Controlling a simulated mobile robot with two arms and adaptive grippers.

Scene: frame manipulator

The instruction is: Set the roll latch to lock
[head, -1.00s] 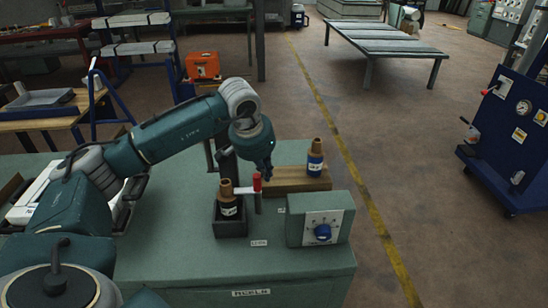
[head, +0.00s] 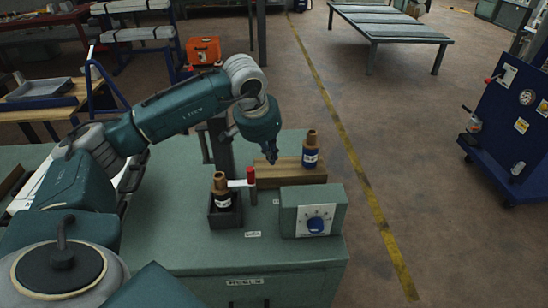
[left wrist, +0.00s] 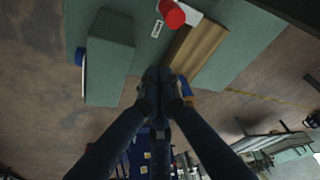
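The latch appears to be the lever with a red upright handle (head: 250,175) on a white arm (head: 237,183), beside a dark square holder on the green bench (head: 180,240). Its red top also shows in the left wrist view (left wrist: 172,13). My left gripper (head: 271,159) points down, right of and beyond the handle, apart from it. In the left wrist view its fingertips (left wrist: 158,76) meet with nothing visible between them. A small label (head: 253,234) lies in front of the lever; I cannot read it. My right gripper is not in view.
A brown-topped bottle (head: 221,187) stands in the dark holder (head: 226,217). A blue bottle (head: 310,152) stands by a wooden block (head: 285,173). A grey-green box (head: 335,215) with a blue dial (head: 316,225) sits at right. A dark post rises behind the holder.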

